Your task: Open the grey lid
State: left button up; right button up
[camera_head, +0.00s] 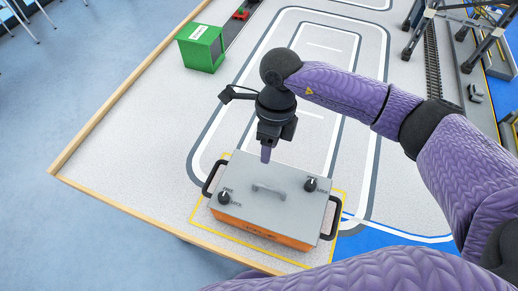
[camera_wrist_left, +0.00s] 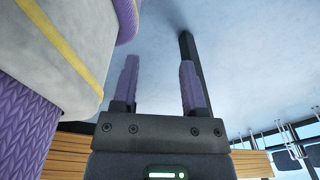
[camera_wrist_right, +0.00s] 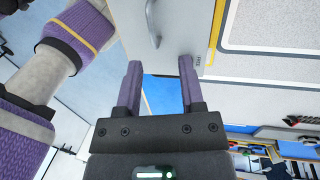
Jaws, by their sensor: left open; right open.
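The grey lid (camera_head: 295,185) lies flat and closed on an orange box (camera_head: 262,231) at the table's front edge. A grey arched handle (camera_head: 268,190) stands in the middle of the lid. In the right wrist view the handle (camera_wrist_right: 152,25) shows at the top, ahead of and left of the fingers. My right gripper (camera_head: 266,154) points down above the lid's far edge, apart from the handle. It is open and empty, as its two fingers (camera_wrist_right: 160,85) show. My left gripper (camera_wrist_left: 159,82) is open and empty over bare floor in its wrist view; the head view does not show it.
Two black knobs (camera_head: 310,184) sit on the lid, and black side handles (camera_head: 334,218) flank the box. A yellow outline surrounds it. A green container (camera_head: 202,48) stands at the far left, a gantry crane (camera_head: 482,40) at the far right. The marked roadway (camera_head: 315,60) behind is clear.

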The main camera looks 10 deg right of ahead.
send_over(267, 187)
jog(key=f, duration=0.5)
jog(key=shift+w+d+f+b, duration=0.15)
jog(key=shift+w+d+b, duration=0.15)
jog(key=shift+b, duration=0.1)
jog(key=x, duration=0.3)
jog(key=shift+w+f, duration=0.1)
jog(key=shift+w, duration=0.15)
jog(key=shift+s+f+b, duration=0.15)
jog(key=shift+f+b, duration=0.15)
jog(key=shift+f, duration=0.1)
jog(key=shift+a, duration=0.1)
jog(key=c, duration=0.7)
pick_arm(q)
jog(key=s, duration=0.1)
jog(key=s+f, duration=0.1)
jog(key=shift+s+d+f, duration=0.1)
jog(key=shift+s+f, duration=0.1)
jog(key=shift+s, duration=0.2)
pick_arm(e)
grip_shut()
pick_arm(q)
jog(key=shift+s+a, duration=0.1)
jog(key=shift+a, duration=0.35)
